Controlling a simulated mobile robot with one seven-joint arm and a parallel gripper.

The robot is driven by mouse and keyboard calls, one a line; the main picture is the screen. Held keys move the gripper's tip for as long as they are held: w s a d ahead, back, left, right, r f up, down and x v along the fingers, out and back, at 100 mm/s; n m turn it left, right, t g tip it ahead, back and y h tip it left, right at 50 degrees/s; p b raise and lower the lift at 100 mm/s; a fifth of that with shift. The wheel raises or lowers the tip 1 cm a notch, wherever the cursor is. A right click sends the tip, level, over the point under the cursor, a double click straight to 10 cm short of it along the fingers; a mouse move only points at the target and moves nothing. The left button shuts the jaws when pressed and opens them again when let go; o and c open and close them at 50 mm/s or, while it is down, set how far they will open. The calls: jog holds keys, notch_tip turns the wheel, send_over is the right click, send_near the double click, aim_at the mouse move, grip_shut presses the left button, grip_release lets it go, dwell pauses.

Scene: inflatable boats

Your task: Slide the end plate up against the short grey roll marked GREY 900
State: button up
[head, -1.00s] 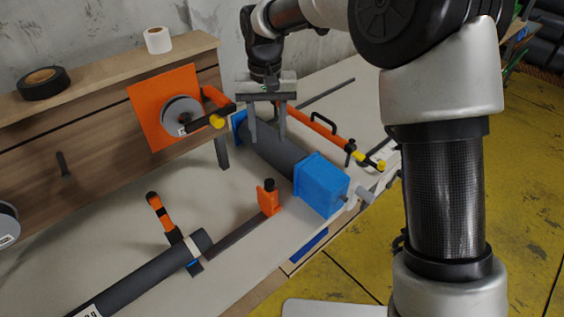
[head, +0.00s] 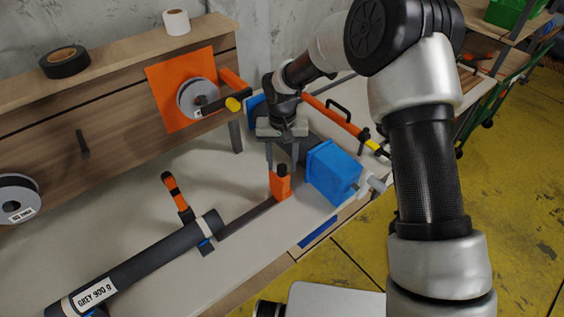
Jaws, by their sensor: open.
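The short grey roll (head: 150,262) lies at the lower left of the bench in the head view, with a white label reading GREY 900 g. A clear gap separates plate and roll. My gripper (head: 282,163) points down at the orange piece's top, its open fingers seen left and right of the knob. Whether they touch it I cannot tell.
A blue box (head: 333,172) stands close right of the orange piece, at the end of a dark roller. An orange and black lever (head: 177,196) stands beside the grey roll. An orange panel with a reel (head: 198,98) is behind.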

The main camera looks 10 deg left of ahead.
jog(key=shift+f, duration=0.5)
jog(key=shift+c, duration=0.3)
grip_shut()
jog(key=s+a+b, duration=0.5)
jog(key=s+a, duration=0.8)
jog(key=s, duration=0.1)
jog(key=shift+s, duration=0.3)
jog(key=shift+o, duration=0.3)
grip_release()
jog(key=shift+r, duration=0.15)
